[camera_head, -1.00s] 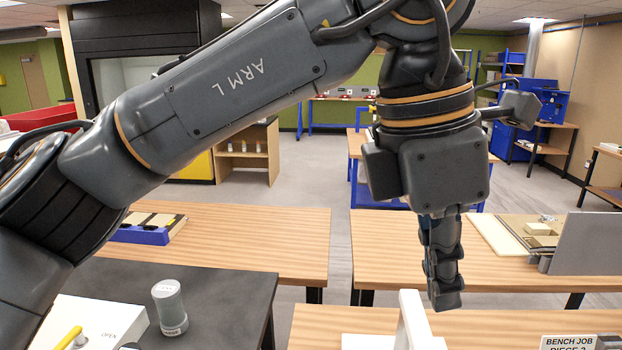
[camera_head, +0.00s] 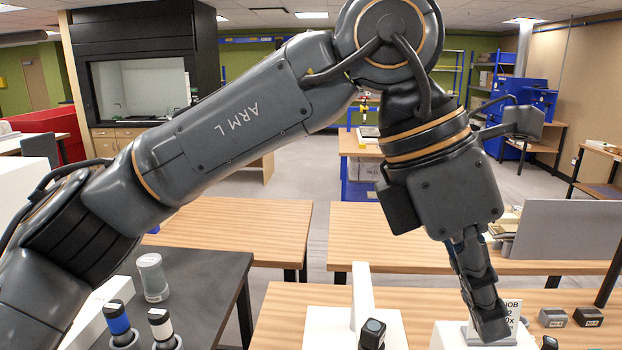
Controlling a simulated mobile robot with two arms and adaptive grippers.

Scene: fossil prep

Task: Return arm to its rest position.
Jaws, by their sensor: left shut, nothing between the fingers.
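My left arm, marked ARM L, comes in from the left and bends down at the right of the head view. Its left gripper (camera_head: 490,325) is shut and empty, pointing down over the near wooden bench (camera_head: 275,315). Its tips overlap a white block with a grey plate (camera_head: 462,334) in the picture; I cannot tell whether they touch. The gripper partly hides a BENCH JOB sign (camera_head: 511,309). My right gripper is not in view.
A white upright post (camera_head: 362,290) on a white base stands left of the gripper. Small grey blocks (camera_head: 552,318) lie to its right. A dark bench (camera_head: 205,285) at lower left holds a grey jar (camera_head: 152,277) and capped bottles (camera_head: 118,320). Wooden tables (camera_head: 240,230) stand beyond.

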